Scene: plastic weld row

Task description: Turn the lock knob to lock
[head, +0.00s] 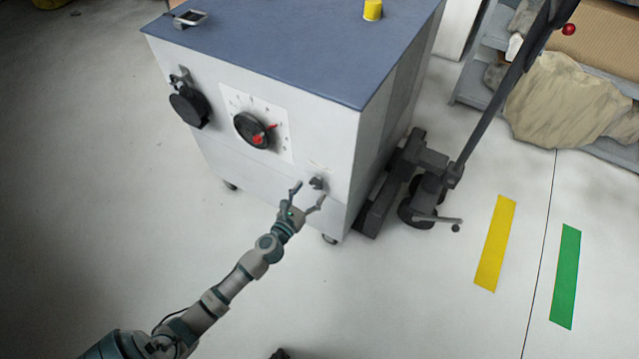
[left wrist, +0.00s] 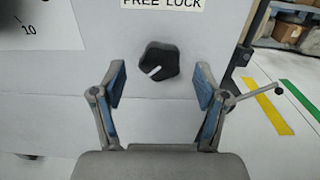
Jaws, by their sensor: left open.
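The lock knob (head: 317,183) is a small dark knob low on the right of the white front panel of a blue-topped cabinet (head: 290,40). In the left wrist view the knob (left wrist: 161,62) is black and lobed, with a pale slot pointing to the lower left. A "FREE LOCK" label (left wrist: 162,4) sits above it, partly cut off. My left gripper (head: 308,195) is open in front of the knob. In the left wrist view its fingers (left wrist: 160,85) stand on either side, apart from the knob.
A large dial with a red pointer (head: 256,130) and a black round fitting (head: 189,106) are on the same panel, up and left. A wheeled jack with a long handle (head: 432,165) stands right of the cabinet.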

